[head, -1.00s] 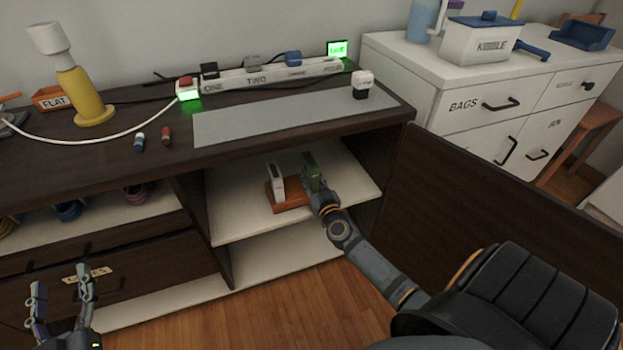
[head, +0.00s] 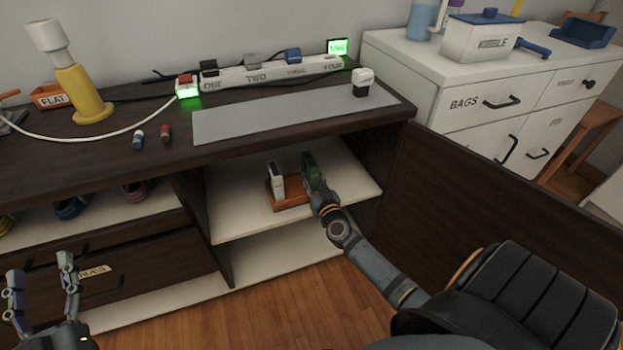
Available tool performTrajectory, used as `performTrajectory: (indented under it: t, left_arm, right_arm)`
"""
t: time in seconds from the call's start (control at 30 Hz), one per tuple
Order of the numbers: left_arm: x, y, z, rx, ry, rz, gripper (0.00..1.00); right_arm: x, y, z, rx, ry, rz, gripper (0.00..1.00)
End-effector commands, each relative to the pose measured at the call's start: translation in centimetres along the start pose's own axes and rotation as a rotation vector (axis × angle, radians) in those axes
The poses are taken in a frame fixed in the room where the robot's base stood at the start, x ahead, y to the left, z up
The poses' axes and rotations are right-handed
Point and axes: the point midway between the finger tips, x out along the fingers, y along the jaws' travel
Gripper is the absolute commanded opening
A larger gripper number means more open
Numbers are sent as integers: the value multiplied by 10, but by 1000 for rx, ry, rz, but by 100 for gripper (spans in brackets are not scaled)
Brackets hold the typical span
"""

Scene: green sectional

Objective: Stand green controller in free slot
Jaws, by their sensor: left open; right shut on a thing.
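The green controller (head: 309,166) is upright at the right end of the orange-brown stand (head: 290,206), on the cabinet's upper shelf. My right gripper (head: 318,186) is shut on it from the front right and hides its lower part. I cannot tell whether its base is seated in the slot. A white controller (head: 276,180) stands upright at the left side of the same stand. My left gripper (head: 40,288) is open and empty at the lower left, in front of the drawers.
The white shelf (head: 235,220) is clear around the stand. The dark tabletop (head: 100,165) is above it, with a grey mat (head: 290,115) and a power strip (head: 270,76). An open dark door panel (head: 470,200) stands right of my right arm.

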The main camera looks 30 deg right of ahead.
Motion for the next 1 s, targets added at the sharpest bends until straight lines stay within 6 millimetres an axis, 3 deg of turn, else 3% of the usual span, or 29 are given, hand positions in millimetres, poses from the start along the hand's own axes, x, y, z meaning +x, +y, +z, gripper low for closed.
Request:
performTrajectory:
  t: [0.03, 0.2, 0.57, 1.0]
  left_arm:
    - [0, 0, 0, 0, -1, 0, 54]
    - [-1, 0, 1, -1, -4, 0, 54]
    - [-2, 0, 2, 1, -9, 3, 54]
    - [-1, 0, 2, -1, -7, 0, 54]
  right_arm:
    - [0, 0, -1, 0, 1, 0, 30]
    - [0, 0, 0, 0, 1, 0, 53]
    - [-5, 0, 1, -1, -2, -1, 54]
    - [-99, 0, 1, -2, -3, -1, 54]
